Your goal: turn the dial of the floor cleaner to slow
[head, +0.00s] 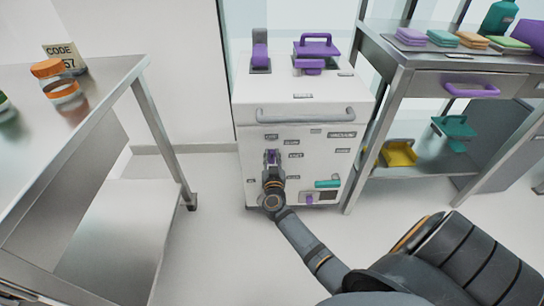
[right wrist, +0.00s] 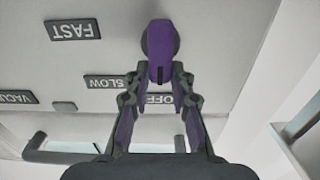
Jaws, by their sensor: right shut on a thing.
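The white floor cleaner (head: 250,125) stands in the middle of the head view. Its purple dial (head: 271,154) is on the front panel, and it fills the upper middle of the right wrist view (right wrist: 160,48). My right gripper (head: 272,162) is shut on the dial, with one finger on each side of its bar. In the right wrist view the lettering is upside down. The dial's bar lies in line with the OFF label (right wrist: 158,99), which the fingers partly hide. The SLOW label (right wrist: 105,82) and FAST label (right wrist: 73,30) are left of it. My left gripper is not in view.
A chrome handle (head: 305,114) crosses the cleaner's front above the dial. A teal handle (head: 327,184) and a purple switch (head: 309,199) sit low on the panel. A metal table (head: 85,85) stands left, and a shelf unit (head: 395,75) stands close on the right.

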